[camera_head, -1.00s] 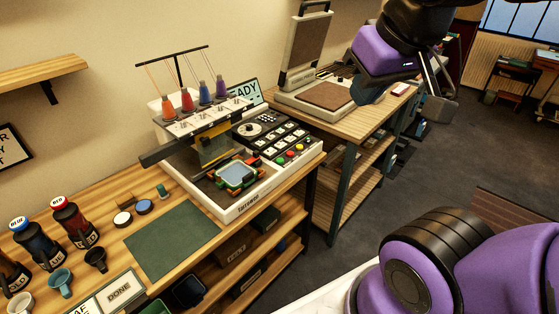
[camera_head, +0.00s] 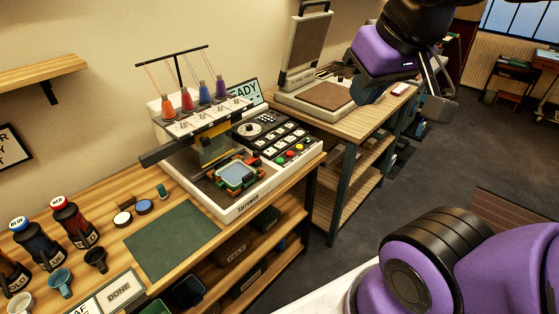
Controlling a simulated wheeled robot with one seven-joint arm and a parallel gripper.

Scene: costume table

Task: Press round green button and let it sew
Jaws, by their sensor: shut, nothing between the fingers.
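An embroidery machine (camera_head: 262,196) stands on the wooden table, with several thread cones (camera_head: 204,92) on top. Its control panel sits at the right of the machine, with rows of white-labelled keys. A row of small round coloured buttons runs along its front edge. A green button (camera_head: 280,160) is at the near end, beside a red one (camera_head: 290,153). A green-framed hoop (camera_head: 236,174) lies under the needle head. My gripper (camera_head: 370,93) hangs at upper right, beyond the panel and clear of it. It looks shut and empty, though its tips are small and dark.
A heat press (camera_head: 302,62) stands on the second table to the right. A green mat (camera_head: 172,241), bottles (camera_head: 74,221), cups (camera_head: 60,283) and a DONE sign (camera_head: 119,289) are left of the machine. The floor (camera_head: 330,235) in front is open.

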